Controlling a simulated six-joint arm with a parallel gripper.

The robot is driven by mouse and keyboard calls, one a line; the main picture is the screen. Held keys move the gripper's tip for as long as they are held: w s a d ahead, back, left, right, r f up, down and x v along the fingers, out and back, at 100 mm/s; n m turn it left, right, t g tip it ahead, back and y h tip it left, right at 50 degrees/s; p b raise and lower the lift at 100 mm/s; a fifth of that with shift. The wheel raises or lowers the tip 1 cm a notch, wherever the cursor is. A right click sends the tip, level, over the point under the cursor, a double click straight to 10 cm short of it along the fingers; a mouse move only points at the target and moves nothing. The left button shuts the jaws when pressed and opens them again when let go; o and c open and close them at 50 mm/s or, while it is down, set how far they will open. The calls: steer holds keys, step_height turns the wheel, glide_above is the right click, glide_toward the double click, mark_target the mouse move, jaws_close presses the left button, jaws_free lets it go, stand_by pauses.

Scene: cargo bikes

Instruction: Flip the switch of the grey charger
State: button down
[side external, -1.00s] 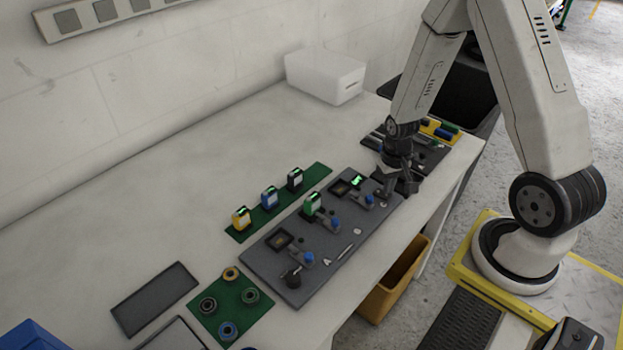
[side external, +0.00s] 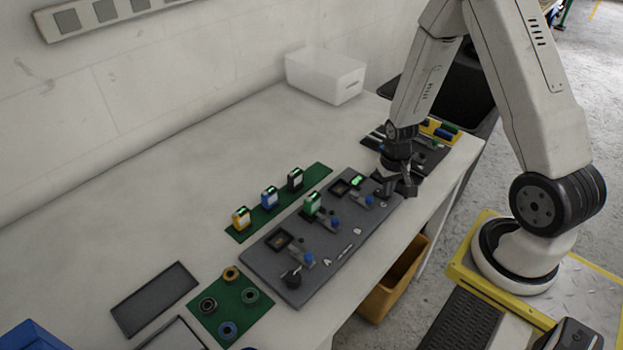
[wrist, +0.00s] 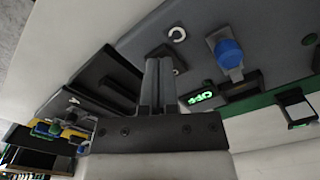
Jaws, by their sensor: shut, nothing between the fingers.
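The grey charger (side external: 262,262) is a long dark grey panel on the white bench, with several blue knobs, dark square bays and a black knob (side external: 291,278) at its near-left end. A green lit display (side external: 357,180) shows near its far right end; it also glows in the wrist view (wrist: 201,97). My gripper (side external: 382,190) is over that right end, shut and empty. In the wrist view my fingers (wrist: 158,62) are together, close to a small dark part (wrist: 177,66) on the panel. I cannot tell if they touch it or if it is the switch.
Another green mat (side external: 240,325) holds several rings. A dark tray (side external: 415,152) with coloured parts lies beyond my gripper. The bench's back left is clear.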

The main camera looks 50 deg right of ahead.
steer(key=shift+f, duration=0.25)
steer(key=shift+r, duration=3.5)
steer(key=shift+a+r, duration=0.1)
steer(key=s+a+r+n+t, duration=0.1)
steer(key=a+r+n+t, duration=0.1)
steer(key=a+r+n, duration=0.4)
steer(key=a+r, duration=0.3)
steer(key=a, duration=0.4)
steer(key=shift+s+a+t, duration=0.3)
steer(key=shift+s+a, duration=0.05)
steer(key=shift+a, duration=0.05)
